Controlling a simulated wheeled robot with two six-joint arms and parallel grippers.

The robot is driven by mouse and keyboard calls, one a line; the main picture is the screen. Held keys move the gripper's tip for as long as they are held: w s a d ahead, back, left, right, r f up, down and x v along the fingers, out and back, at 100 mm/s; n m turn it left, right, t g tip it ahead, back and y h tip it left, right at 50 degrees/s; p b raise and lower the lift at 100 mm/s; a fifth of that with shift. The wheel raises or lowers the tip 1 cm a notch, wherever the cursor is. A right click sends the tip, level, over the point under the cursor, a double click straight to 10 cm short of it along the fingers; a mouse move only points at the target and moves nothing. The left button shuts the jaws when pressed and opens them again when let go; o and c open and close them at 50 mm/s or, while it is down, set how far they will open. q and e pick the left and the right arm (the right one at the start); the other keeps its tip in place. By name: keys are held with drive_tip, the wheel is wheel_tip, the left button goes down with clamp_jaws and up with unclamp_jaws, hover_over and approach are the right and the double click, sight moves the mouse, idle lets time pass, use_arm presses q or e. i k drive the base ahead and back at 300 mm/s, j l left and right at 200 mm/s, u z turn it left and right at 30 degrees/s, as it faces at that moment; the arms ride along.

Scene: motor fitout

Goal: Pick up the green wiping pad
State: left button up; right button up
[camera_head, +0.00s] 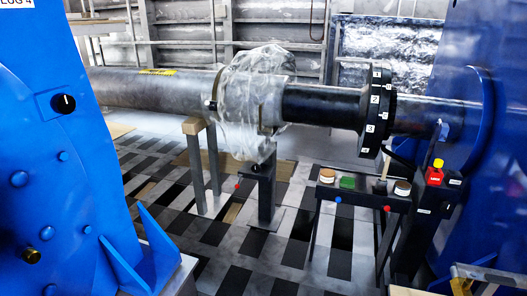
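The green wiping pad (347,182) is a small green block on a narrow dark shelf (364,197) right of the middle of the view. It sits between a round white container with a brown top (327,176) on its left and a dark upright item (381,186) on its right. Nothing covers the pad from this side. Neither of my grippers shows in the view, so their distance from the pad cannot be seen.
A second round container (402,187) stands at the shelf's right end, beside a red button box (434,176). A dark numbered flange (376,112) on the shaft (320,105) hangs above the shelf. Blue housings (60,150) flank both sides. Tiled floor (230,245) lies open at front.

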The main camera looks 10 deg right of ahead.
sight(347, 182)
drive_tip(key=i+j, duration=0.15)
drive_tip(key=i, duration=0.25)
drive_tip(key=i+j+z, duration=0.1)
drive_tip(key=i, duration=0.3)
drive_tip(key=i+j, duration=0.15)
drive_tip(key=i, duration=0.25)
